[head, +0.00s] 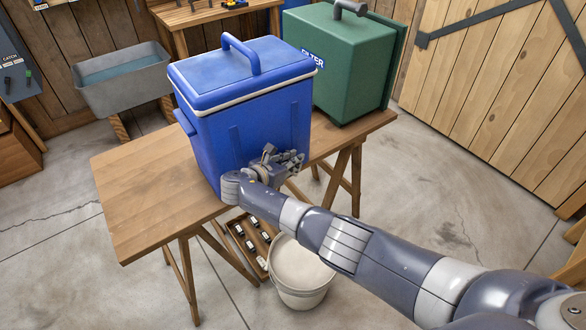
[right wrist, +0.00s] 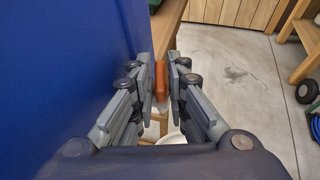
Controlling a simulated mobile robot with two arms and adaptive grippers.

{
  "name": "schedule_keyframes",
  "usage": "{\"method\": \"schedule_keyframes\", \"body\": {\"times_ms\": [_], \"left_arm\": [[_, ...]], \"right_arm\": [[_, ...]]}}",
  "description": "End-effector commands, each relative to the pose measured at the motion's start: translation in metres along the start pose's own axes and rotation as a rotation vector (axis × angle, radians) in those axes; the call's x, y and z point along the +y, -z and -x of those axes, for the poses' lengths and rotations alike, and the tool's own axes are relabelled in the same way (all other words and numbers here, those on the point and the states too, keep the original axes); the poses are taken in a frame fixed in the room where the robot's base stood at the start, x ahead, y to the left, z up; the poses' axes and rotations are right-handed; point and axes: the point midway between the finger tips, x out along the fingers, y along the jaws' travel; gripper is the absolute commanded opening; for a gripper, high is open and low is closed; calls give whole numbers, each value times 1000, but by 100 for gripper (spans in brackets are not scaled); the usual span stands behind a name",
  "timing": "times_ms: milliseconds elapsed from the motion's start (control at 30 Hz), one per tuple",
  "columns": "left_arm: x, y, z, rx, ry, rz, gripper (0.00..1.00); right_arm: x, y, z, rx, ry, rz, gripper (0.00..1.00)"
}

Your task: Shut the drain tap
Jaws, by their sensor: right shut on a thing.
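The blue cooler (head: 247,125) with a white-edged lid and a top handle stands on the wooden table (head: 135,210). My right gripper (head: 290,160) is at the cooler's lower front, near its right side. In the right wrist view the gripper (right wrist: 160,85) has its fingers on either side of a small orange-red piece, which looks like the drain tap (right wrist: 160,80), beside the cooler's blue wall (right wrist: 70,60). The fingers are shut on it. In the head view my gripper hides the tap, and its turn angle is unclear. My left gripper is not in view.
A white bucket (head: 300,298) stands on the floor below the table's front edge, beside a wooden crate (head: 232,229) of small dark items. A green box (head: 350,70) labelled as a filter is behind the cooler. A grey trough (head: 125,88) stands back left. The table's left end is clear.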

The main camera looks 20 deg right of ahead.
Motion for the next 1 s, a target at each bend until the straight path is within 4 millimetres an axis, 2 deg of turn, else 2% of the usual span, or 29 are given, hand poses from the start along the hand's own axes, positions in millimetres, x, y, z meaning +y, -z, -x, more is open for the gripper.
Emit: {"method": "schedule_keyframes", "body": {"times_ms": [33, 200, 700, 733, 800, 1000], "left_arm": [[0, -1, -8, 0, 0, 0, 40], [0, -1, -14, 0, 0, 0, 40], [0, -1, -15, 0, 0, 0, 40], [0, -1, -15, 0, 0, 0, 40], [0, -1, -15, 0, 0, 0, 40], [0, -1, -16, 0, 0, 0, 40]], "right_arm": [[1, 3, -1, -1, 15, -8, 0], [1, 1, -1, -1, 53, -23, 0], [1, -1, -1, -2, 68, -29, 0], [1, -1, -1, -2, 68, -29, 17], [1, -1, -1, -2, 68, -29, 29], [1, -1, -1, -1, 67, -29, 29]]}}
